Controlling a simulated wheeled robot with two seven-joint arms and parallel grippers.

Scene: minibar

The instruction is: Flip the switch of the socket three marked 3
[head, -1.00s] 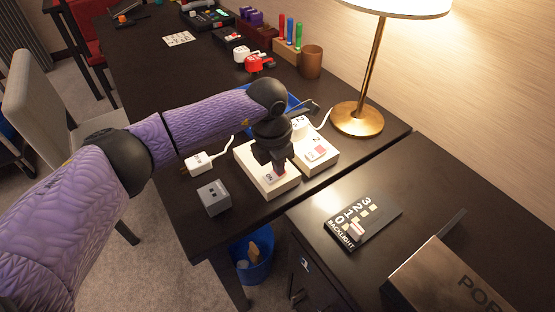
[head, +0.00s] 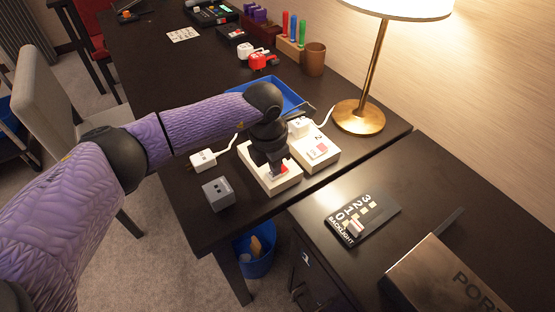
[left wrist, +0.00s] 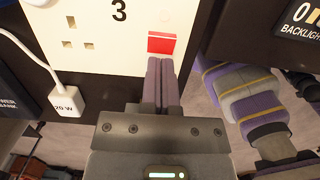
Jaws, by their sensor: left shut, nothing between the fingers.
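The white socket three (head: 250,157) lies on the dark desk, and my left arm hides part of it in the head view. The left wrist view shows its face (left wrist: 105,15) with the number 3, pin holes and a red switch (left wrist: 161,42). The switch also shows as a red patch in the head view (head: 283,168). My left gripper (head: 277,174) is shut and empty over the socket. In the left wrist view its fingertips (left wrist: 161,62) are at the lower edge of the red switch; I cannot tell whether they touch it.
Socket two (head: 325,157) sits right beside it with a white plug and cord. A white charger (head: 203,160) and a grey cube (head: 218,194) lie to the left. A blue tray (head: 285,92) and a lamp base (head: 358,116) stand behind. A backlight panel (head: 362,219) lies at right.

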